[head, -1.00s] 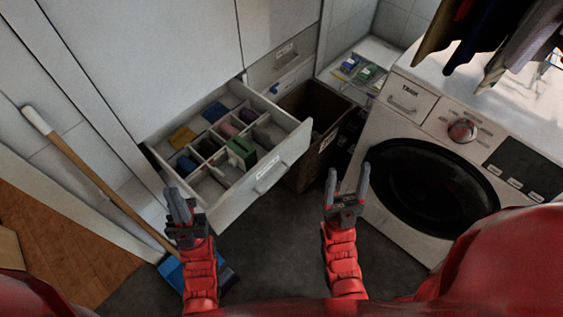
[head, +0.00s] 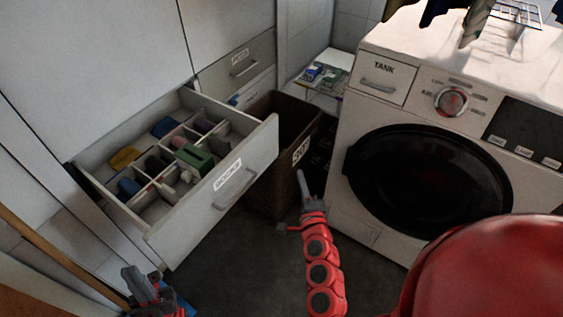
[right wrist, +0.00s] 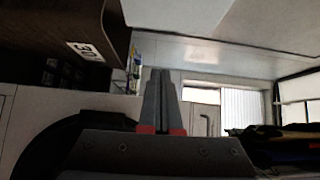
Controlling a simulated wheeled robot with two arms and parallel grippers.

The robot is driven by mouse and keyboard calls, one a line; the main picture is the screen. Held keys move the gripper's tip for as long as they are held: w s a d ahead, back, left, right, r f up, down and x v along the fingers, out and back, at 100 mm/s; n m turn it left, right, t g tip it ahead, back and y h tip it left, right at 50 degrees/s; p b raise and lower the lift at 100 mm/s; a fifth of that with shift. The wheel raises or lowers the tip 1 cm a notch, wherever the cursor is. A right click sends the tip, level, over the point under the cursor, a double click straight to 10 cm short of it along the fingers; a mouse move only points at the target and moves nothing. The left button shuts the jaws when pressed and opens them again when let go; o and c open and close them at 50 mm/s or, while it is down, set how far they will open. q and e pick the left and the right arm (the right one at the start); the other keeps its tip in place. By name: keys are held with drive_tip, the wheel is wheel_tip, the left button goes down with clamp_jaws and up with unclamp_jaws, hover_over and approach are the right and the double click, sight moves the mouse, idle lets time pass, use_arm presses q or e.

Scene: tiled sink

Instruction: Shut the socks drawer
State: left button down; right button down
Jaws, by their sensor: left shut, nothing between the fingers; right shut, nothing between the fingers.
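The socks drawer (head: 262,148) stands pulled out of the white cabinet in the head view, with a label and a handle (head: 236,190) on its front. Its divided compartments hold several rolled socks and a green box (head: 194,157). My left gripper (head: 140,283) is shut and empty, low at the left, below the drawer's near front corner and apart from it. My right gripper (head: 302,178) is shut and empty, to the right of the drawer front and clear of it. In the right wrist view its closed fingers (right wrist: 159,98) point forward with nothing between them.
A brown labelled bin (head: 275,187) stands right behind the drawer front. The washing machine (head: 367,207) is at the right, with clothes hanging above it. A wooden broom handle (head: 62,258) leans at the lower left. Dark floor (head: 235,262) is clear before the drawer.

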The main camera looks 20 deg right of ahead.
drive_tip(key=w+a+p, duration=0.1)
drive_tip(key=w, duration=1.2)
drive_tip(key=shift+w, duration=0.15)
drive_tip(key=shift+a, duration=0.1)
